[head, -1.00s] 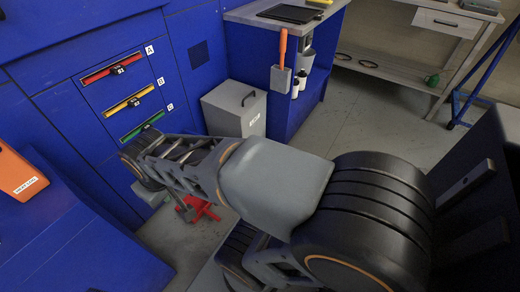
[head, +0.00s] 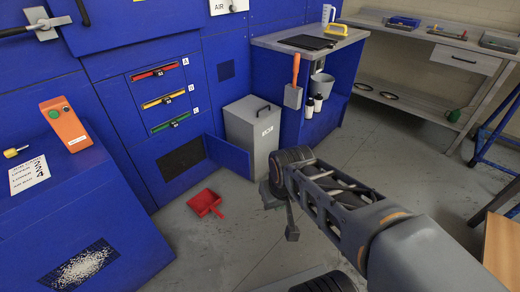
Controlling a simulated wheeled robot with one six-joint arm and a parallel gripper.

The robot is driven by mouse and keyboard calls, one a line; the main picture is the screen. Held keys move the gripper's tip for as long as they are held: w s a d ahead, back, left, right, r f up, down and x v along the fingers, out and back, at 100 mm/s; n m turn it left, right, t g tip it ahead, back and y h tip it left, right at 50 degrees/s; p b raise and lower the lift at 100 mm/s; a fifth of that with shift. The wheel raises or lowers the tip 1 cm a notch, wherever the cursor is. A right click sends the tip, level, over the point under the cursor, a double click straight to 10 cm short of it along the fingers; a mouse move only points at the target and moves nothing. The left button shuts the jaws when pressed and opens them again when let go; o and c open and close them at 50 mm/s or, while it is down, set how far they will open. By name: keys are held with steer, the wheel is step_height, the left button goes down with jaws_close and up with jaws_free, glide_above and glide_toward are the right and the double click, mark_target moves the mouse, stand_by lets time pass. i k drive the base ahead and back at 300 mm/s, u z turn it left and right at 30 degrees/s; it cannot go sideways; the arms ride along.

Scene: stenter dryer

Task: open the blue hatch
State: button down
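The blue hatch (head: 228,155) is a small low door in the blue machine front, in the lower middle left of the head view. It stands swung out to the right, away from its frame. The dark, mesh-like opening (head: 182,159) beside it is uncovered. My gripper (head: 281,214) is out over the grey floor, right of the hatch and apart from it. It points down and looks empty; whether its fingers are spread or closed is not clear from this angle.
A grey bin (head: 251,135) stands right behind the open hatch. A red dustpan (head: 205,203) lies on the floor before the opening. Red, yellow and green handled drawers (head: 164,98) are above. A blue bench (head: 305,90) stands to the right. Floor between dustpan and gripper is clear.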

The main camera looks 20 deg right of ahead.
mark_target(236, 160)
steer(key=z, duration=0.2)
steer(key=i, duration=1.35)
steer(key=u, duration=0.8)
